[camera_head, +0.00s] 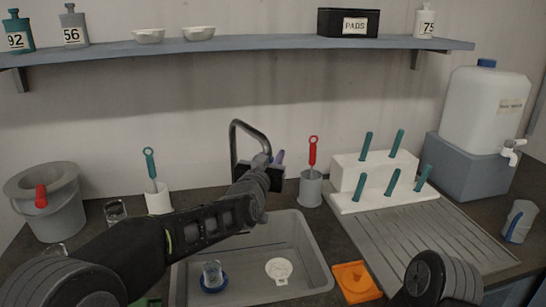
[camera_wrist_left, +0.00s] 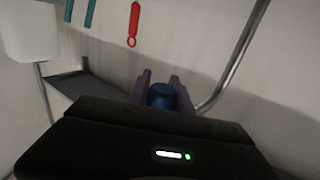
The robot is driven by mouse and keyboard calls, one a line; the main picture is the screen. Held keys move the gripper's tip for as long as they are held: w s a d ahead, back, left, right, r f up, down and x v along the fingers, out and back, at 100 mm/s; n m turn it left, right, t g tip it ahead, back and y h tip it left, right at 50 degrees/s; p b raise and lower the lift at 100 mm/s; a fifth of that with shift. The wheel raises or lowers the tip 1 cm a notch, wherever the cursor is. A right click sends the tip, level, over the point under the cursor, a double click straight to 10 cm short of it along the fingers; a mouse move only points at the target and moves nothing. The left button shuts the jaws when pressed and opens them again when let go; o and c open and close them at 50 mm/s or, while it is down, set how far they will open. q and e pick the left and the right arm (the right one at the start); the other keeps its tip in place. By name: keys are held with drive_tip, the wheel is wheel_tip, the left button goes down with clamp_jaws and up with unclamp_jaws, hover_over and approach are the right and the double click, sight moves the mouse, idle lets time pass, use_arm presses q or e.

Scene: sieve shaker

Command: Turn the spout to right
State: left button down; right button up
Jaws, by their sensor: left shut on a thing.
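The spout (camera_head: 248,127) is a grey curved pipe that arches over the back of the sink (camera_head: 325,265). In the left wrist view, which appears upside down, the spout (camera_wrist_left: 238,55) bends in from the right toward a dark blue tip (camera_wrist_left: 162,96). My left gripper (camera_head: 276,160) is at the front end of the arch, at the back of the basin. In the wrist view the purple-grey fingers of my left gripper (camera_wrist_left: 161,88) stand on both sides of the blue tip and hold it. My arm hides the spout's lower part. My right gripper is not in view.
A red-handled brush in a cup (camera_head: 311,188) stands just right of the spout. A white rack (camera_head: 385,199) with teal handles is farther right. Left are a teal brush in a white cup (camera_head: 158,200) and a grey bucket (camera_head: 67,220). A shelf (camera_head: 260,44) runs above.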

use_arm(q)
drive_tip(key=shift+w+a+r, duration=0.25)
drive_tip(key=shift+a+r, duration=0.1)
drive_tip(key=shift+a, duration=0.25)
drive_tip(key=c, duration=1.6)
unclamp_jaws()
drive_tip(key=shift+o, duration=1)
drive_tip(key=shift+a+f, duration=0.1)
drive_tip(key=shift+o, duration=1.3)
drive_tip(key=shift+f, duration=0.15)
drive_tip(key=shift+d, duration=0.3)
drive_tip(key=shift+s, duration=0.1)
drive_tip(key=b+v, duration=0.1)
drive_tip(key=v, duration=0.6)
drive_tip(key=shift+s, duration=0.35)
